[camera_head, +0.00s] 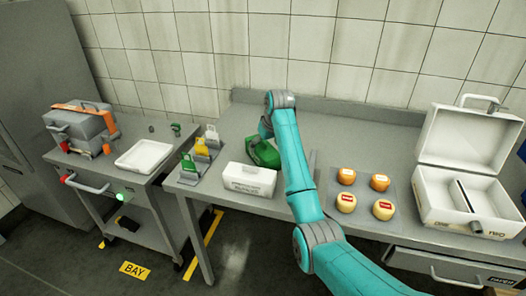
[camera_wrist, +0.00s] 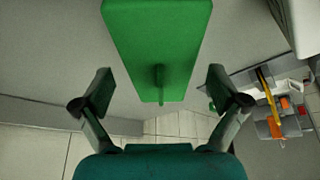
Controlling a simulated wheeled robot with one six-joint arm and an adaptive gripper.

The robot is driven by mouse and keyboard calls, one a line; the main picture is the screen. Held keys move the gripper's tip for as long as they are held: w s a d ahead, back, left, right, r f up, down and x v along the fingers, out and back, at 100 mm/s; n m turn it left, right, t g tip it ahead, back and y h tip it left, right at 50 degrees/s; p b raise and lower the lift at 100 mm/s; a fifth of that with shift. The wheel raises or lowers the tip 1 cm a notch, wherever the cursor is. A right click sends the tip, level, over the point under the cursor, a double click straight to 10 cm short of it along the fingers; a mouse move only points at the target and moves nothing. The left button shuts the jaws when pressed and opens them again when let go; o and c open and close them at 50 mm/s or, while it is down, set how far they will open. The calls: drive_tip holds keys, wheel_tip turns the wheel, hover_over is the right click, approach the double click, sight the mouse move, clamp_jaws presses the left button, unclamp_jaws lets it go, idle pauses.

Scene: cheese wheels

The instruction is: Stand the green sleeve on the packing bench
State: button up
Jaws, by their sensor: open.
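The green sleeve (camera_head: 263,153) is on the packing bench (camera_head: 222,205), behind the white box and left of my arm, which partly covers it. It looks to be lying down or tilted; I cannot tell which. In the wrist view the green sleeve (camera_wrist: 158,35) fills the top middle, with a small dark green peg on its face. My gripper (camera_wrist: 160,88) is open, one finger on each side of the sleeve's near end, with clear gaps and no visible contact. In the head view my fingers are hidden or too small to make out.
A white box (camera_head: 247,180) stands at the bench's front edge, with several coloured tagged stands (camera_head: 200,150) to its left. Several cheese wheels (camera_head: 347,176) sit right of my arm. An open white case (camera_head: 460,190) is far right. A cart holds a white tray (camera_head: 143,155).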

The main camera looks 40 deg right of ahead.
drive_tip(key=v, duration=0.7)
drive_tip(key=shift+s+r, duration=0.15)
drive_tip(key=shift+r, duration=0.2)
